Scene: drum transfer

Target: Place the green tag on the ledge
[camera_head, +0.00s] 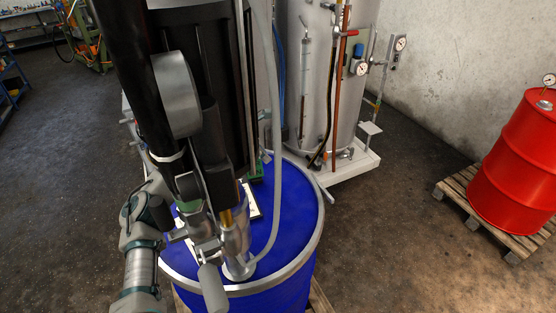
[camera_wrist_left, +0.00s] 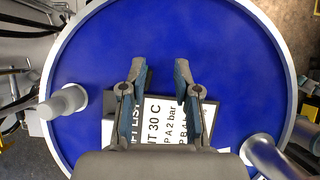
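A blue drum (camera_head: 292,215) stands in front of me, and its lid (camera_wrist_left: 215,50) fills most of the left wrist view. Printed white cards (camera_wrist_left: 157,112) lie on the lid, partly behind the fingers. A small green piece (camera_head: 257,172) shows at the far side of the lid, beside the pump; I cannot tell whether it is the green tag. My left gripper (camera_wrist_left: 159,64) is open above the lid, with only blue lid between its fingertips. In the head view its fingers are mostly hidden behind the pump. My right gripper is not in view. I cannot make out which surface is the ledge.
A silver tank (camera_head: 320,75) on a white base (camera_head: 350,168) stands behind. A red drum (camera_head: 515,165) sits on a pallet (camera_head: 465,200) at right, with clear floor between.

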